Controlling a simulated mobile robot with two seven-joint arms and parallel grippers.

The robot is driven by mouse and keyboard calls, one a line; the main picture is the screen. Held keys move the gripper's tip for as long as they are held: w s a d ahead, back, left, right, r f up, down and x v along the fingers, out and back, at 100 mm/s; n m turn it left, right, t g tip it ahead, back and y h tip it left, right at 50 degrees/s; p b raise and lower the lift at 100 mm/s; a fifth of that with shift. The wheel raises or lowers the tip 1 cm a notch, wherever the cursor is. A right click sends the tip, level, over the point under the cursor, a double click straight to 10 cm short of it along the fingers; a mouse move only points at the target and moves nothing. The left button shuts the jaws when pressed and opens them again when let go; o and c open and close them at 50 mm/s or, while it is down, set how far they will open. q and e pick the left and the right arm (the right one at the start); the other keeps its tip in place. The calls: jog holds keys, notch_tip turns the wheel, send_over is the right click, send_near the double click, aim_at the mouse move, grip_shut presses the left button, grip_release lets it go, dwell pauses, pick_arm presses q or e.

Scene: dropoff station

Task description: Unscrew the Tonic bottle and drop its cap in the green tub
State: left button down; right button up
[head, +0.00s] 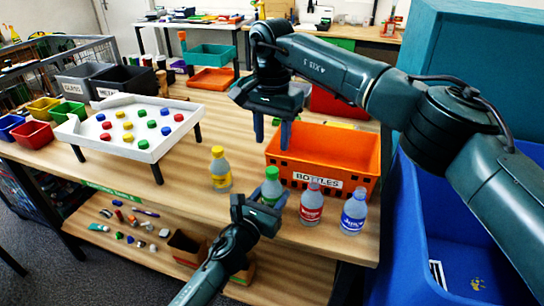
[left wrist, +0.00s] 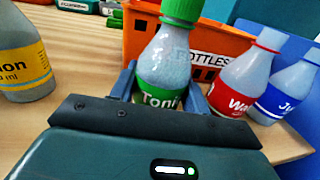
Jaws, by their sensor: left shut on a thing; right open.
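The Tonic bottle (head: 271,188) stands upright on the wooden table in front of the orange crate. Its green cap (head: 272,172) is on its neck; bottle (left wrist: 160,72) and cap (left wrist: 183,8) also show in the left wrist view. My left gripper (head: 268,198) is shut around the bottle's body at the label. My right gripper (head: 272,138) is open and empty, fingers pointing down, above the cap and in front of the crate. The green tub (head: 66,112) is at the far left of the table, among yellow, red and blue tubs.
A yellow-labelled bottle (head: 220,170) stands left of the Tonic, a red-labelled (head: 312,204) and a blue-labelled bottle (head: 354,212) to its right. The orange crate (head: 350,160) is behind. A raised white board (head: 100,146) with several coloured caps stands between the bottles and the tubs.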

aim_at(272, 169)
jog(key=m, duration=1.4)
jog(key=shift+m, duration=0.4)
jog(key=m, duration=1.4)
jog(key=shift+m, duration=0.3)
jog(key=m, duration=1)
jog(key=shift+m, duration=0.3)
jog(key=m, duration=1.1)
jog(key=shift+f+m, duration=0.4)
jog(key=shift+m, duration=0.1)
notch_tip(272, 169, down, 7)
jog(key=shift+f, duration=0.15)
